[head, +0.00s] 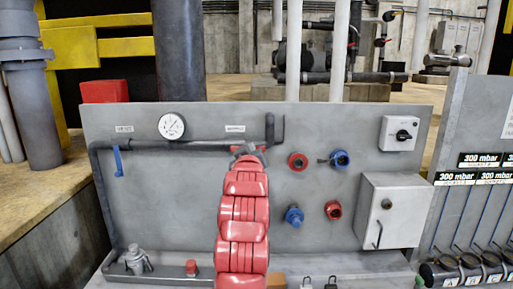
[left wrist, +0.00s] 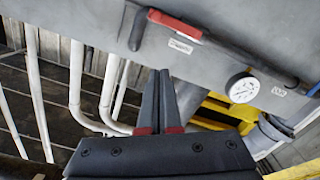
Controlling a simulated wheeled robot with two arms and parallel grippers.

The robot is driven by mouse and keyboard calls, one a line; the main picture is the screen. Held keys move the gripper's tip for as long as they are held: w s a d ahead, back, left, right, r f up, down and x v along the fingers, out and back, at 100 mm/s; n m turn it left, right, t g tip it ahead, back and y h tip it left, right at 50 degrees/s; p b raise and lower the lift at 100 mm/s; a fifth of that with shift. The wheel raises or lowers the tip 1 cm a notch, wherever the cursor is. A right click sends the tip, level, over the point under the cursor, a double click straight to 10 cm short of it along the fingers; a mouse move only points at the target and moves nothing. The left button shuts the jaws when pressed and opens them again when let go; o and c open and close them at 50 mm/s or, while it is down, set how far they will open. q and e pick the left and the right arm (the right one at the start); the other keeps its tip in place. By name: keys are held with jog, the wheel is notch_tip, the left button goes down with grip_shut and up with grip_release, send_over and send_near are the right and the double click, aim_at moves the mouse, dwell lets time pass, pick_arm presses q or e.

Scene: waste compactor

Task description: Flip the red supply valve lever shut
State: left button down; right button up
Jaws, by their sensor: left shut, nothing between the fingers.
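The red supply valve lever (left wrist: 175,24) shows in the left wrist view, which sees the panel roughly upside down. It lies along the dark pipe, close to a small white label. In the head view my left arm largely covers the lever's area, below the right-hand label (head: 235,128). My left gripper (head: 249,151) is shut and empty in front of the panel there. In the left wrist view its fingertips (left wrist: 163,72) are together and apart from the lever in the picture; whether they touch the panel cannot be told. My right gripper is out of view.
A gauge (head: 172,126) and a blue lever (head: 118,161) hanging down sit on the left of the grey panel (head: 150,200). Red and blue couplings (head: 333,210), a switch box (head: 400,134) and a grey cabinet (head: 394,212) are on the right. A ledge runs below.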

pick_arm(q)
jog(key=w+d+f+p, duration=0.1)
jog(key=w+f+p, duration=0.2)
jog(key=w+p, duration=0.5)
jog(key=w, duration=0.3)
jog(key=shift+d+f, duration=0.35)
jog(key=shift+d, duration=0.05)
